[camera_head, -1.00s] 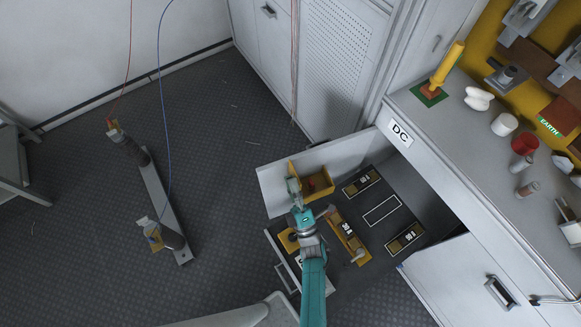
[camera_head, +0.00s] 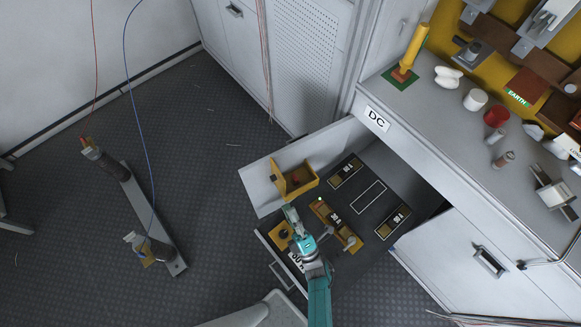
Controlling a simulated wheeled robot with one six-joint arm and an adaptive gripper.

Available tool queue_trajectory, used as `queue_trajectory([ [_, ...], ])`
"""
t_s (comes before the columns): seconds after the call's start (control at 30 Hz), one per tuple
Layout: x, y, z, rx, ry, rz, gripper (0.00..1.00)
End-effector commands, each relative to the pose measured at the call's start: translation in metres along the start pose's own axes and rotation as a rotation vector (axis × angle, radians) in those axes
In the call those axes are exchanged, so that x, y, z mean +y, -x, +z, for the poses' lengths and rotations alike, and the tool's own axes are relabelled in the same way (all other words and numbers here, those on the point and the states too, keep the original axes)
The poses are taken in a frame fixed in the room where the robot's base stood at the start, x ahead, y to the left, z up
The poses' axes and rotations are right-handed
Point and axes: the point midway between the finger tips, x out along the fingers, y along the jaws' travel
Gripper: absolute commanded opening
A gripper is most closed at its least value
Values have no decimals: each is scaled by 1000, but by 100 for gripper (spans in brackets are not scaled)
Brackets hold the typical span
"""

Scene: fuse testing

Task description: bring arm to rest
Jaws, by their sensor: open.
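My gripper (camera_head: 289,213) is at the end of my teal arm (camera_head: 318,290), over the left part of an open drawer (camera_head: 365,226). It holds nothing that I can see, and its finger gap is too small to make out clearly. A yellow fuse block (camera_head: 336,222) lies in the drawer just right of my gripper. Its height above the drawer floor is hard to tell.
The drawer also holds a yellow bin (camera_head: 299,180), two labelled fuses (camera_head: 346,172) (camera_head: 393,222) and an empty white outline (camera_head: 369,197). A counter (camera_head: 440,110) with several items stands right. A test stand (camera_head: 150,215) with wires is left. Floor between is clear.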

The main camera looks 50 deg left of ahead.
Motion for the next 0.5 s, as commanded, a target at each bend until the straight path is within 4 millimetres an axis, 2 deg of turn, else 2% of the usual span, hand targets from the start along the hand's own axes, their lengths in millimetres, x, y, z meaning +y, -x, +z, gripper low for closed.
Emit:
queue_trajectory([
  [0.33,0,1,0,-4,-2,-2,45],
  [0.5,10,22,7,-66,-28,-27,45],
])
